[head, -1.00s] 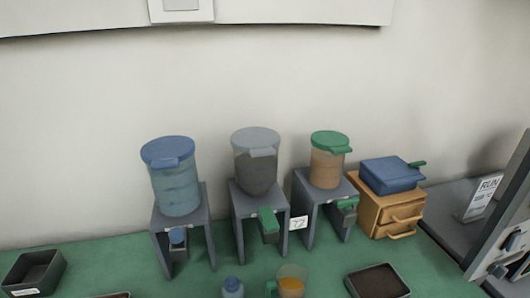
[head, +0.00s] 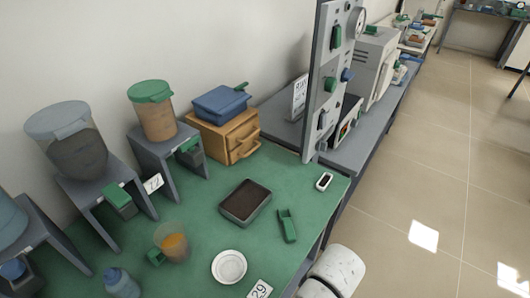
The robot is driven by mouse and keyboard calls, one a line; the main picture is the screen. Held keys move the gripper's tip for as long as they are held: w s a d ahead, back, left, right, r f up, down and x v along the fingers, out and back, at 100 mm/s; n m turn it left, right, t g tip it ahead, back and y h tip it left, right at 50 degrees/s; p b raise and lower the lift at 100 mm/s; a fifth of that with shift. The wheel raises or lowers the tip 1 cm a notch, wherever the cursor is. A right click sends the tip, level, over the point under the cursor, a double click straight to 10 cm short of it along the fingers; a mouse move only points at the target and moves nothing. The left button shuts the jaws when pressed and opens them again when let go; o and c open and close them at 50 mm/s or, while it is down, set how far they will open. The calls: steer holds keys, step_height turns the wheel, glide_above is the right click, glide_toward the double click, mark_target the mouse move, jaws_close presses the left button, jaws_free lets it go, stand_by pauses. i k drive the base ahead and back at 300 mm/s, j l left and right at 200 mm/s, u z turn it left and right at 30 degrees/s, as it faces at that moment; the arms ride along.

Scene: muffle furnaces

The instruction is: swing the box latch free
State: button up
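A blue box (head: 220,102) with a lid sits on top of a small wooden drawer cabinet (head: 225,133) at the back of the green table. A small green piece (head: 239,86), perhaps its latch, sticks out at the box's upper right; at this size I cannot tell how it is set. My gripper is not in view. A white rounded part of my own body shows at the bottom edge, beyond the table's front edge.
Lidded containers on grey stands, including a green-lidded one (head: 152,110), line the wall to the left. A dark tray (head: 245,201), green holder (head: 287,226), white dish (head: 229,266) and orange-filled cup (head: 172,242) lie in front. A tall grey panel (head: 326,80) stands right. Floor is clear at right.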

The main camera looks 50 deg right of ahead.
mark_target(245, 84)
steer(key=z, duration=0.75)
